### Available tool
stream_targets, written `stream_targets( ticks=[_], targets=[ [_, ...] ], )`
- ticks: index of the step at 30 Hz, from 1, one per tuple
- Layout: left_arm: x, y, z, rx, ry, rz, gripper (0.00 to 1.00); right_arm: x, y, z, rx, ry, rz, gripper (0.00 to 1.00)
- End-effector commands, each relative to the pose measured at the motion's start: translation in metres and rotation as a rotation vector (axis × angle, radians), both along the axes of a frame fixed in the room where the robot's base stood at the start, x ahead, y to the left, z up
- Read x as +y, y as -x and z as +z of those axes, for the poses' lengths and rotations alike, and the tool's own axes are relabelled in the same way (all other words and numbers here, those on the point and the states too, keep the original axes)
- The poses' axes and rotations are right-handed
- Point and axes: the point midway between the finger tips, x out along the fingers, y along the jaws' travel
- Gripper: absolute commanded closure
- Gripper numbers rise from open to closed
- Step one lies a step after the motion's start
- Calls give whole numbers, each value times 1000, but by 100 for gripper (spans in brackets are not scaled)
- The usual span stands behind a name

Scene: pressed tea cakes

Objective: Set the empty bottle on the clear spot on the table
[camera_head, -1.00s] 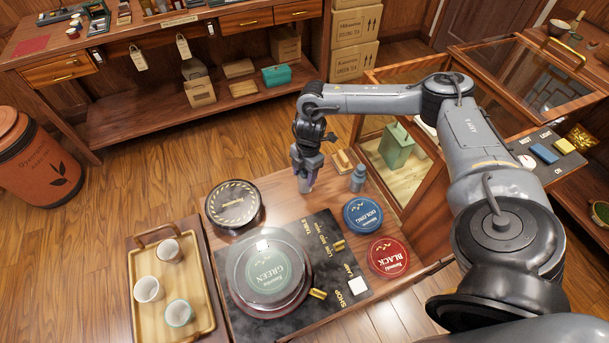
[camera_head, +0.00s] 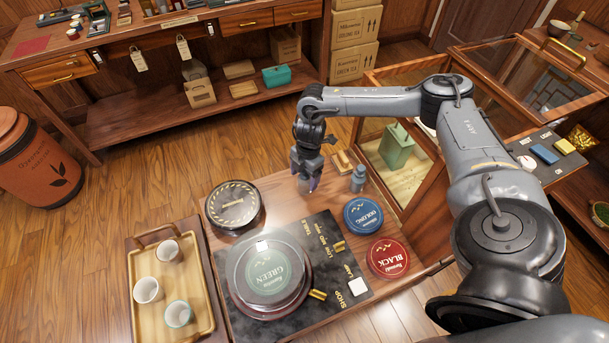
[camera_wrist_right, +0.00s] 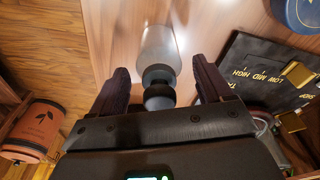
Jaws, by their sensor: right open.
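A clear, pale bottle with a dark cap (camera_wrist_right: 160,58) stands on the wooden table between the fingers of my right gripper (camera_wrist_right: 160,88). In the head view my right gripper (camera_head: 305,180) points down at the back of the table, and the bottle (camera_head: 304,188) is mostly hidden beneath it. The fingers are open, with gaps visible on both sides of the bottle's cap. The bottle looks upright. My left gripper is not in view.
A grey-blue bottle (camera_head: 357,179) stands just right of the gripper, near a wooden block (camera_head: 343,162). A black striped tin (camera_head: 233,204), blue tin (camera_head: 363,215), red tin (camera_head: 388,257) and dark mat (camera_head: 335,283) lie nearer. A glass case (camera_head: 405,190) borders the right.

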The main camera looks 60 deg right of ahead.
Motion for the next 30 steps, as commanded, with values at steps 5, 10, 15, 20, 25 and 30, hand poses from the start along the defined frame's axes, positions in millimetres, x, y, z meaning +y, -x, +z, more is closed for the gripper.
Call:
stream_targets(
  ticks=[5,10,15,20,25,30],
  targets=[
    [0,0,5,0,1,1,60,-2,0,20,-2,-1,0,21],
    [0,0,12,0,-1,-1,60,-6,1,50,-2,0,-1,21],
    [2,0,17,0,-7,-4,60,-9,2,81,-2,0,-1,21],
    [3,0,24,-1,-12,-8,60,-11,3,105,-2,-1,0,21],
    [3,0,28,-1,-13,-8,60,-13,4,117,0,-1,0,21],
    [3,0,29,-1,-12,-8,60,-14,4,119,0,-1,0,21]
  ],
)
